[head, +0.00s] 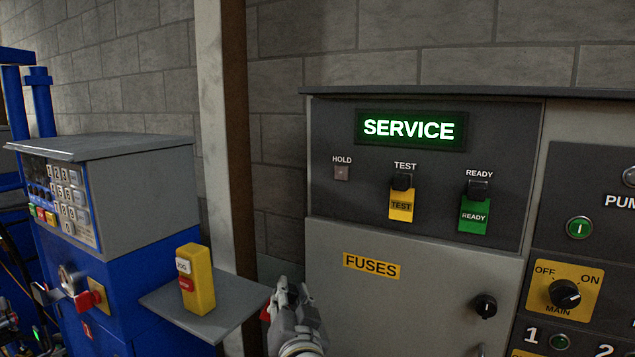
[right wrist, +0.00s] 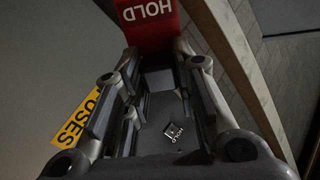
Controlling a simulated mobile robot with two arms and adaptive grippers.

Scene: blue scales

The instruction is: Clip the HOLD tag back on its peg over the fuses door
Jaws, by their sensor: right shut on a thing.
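The red HOLD tag (right wrist: 148,28) is gripped at the fingertips of my right gripper (right wrist: 152,62), its lettering upside down in the right wrist view. In the head view my right gripper (head: 287,292) is low, left of the grey fuses door (head: 415,300), with a bit of red at its side. The bare HOLD peg (head: 341,173) is on the dark panel above the door, up and right of the gripper. The peg (right wrist: 155,147) and its label also show in the right wrist view, between the fingers. I cannot make out my left gripper.
A yellow TEST tag (head: 401,205) and a green READY tag (head: 473,215) hang on pegs to the right. A lit SERVICE sign (head: 410,129) is above. A yellow push-button box (head: 196,280) stands on a grey shelf (head: 235,302) left of my gripper.

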